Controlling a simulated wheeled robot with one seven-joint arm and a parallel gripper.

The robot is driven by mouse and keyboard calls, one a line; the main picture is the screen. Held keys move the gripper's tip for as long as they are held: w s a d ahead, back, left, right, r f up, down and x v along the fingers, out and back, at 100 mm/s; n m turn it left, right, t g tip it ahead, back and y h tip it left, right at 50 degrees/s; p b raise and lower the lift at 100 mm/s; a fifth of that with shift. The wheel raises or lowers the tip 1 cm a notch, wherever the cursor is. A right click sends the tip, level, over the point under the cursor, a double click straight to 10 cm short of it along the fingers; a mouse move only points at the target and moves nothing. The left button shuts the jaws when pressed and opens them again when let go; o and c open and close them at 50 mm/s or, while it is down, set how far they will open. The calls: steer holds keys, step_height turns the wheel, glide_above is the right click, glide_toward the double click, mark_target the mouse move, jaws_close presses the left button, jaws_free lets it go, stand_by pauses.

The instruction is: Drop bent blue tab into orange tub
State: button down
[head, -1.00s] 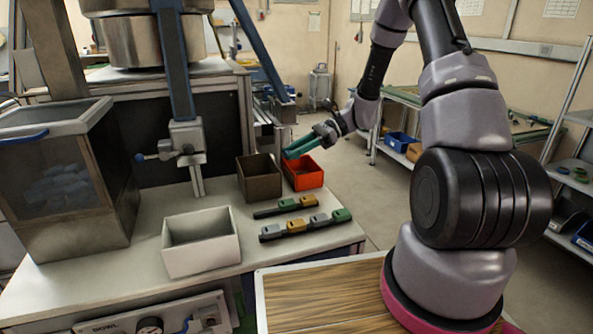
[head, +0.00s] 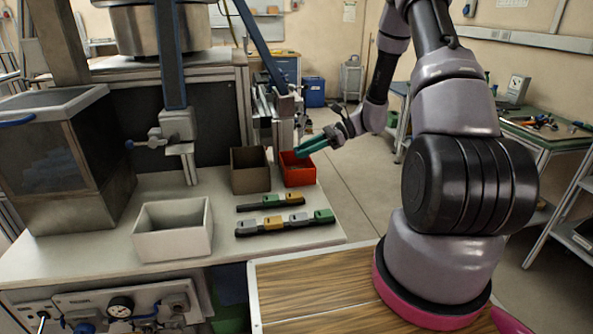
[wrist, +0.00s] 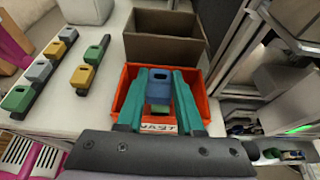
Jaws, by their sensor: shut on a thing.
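The orange tub (head: 298,177) stands at the right end of the bench, beside a brown box. In the wrist view the tub (wrist: 206,106) lies below my gripper, with a white label on its near wall. My gripper (head: 303,150) has teal fingers and is above the tub's opening. In the wrist view my gripper (wrist: 159,84) is shut on the blue tab (wrist: 158,92), which sits between the fingertips over the tub. Whether the tab is bent I cannot tell. A bit of green shows just below it. The tab is hidden in the head view.
The brown box (head: 250,180) adjoins the tub on the left. A white box (head: 172,246) stands nearer. Two dark strips carry green, yellow and grey tabs (head: 284,222) in front of the tub. A steel post (head: 179,125) rises at left.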

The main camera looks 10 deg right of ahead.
steer(key=shift+f, duration=0.6)
steer(key=shift+c, duration=2.3)
jaws_free()
steer(key=v, duration=1)
steer(key=shift+d+r, duration=0.25)
steer(key=shift+d, duration=0.1)
steer(key=shift+r, duration=0.1)
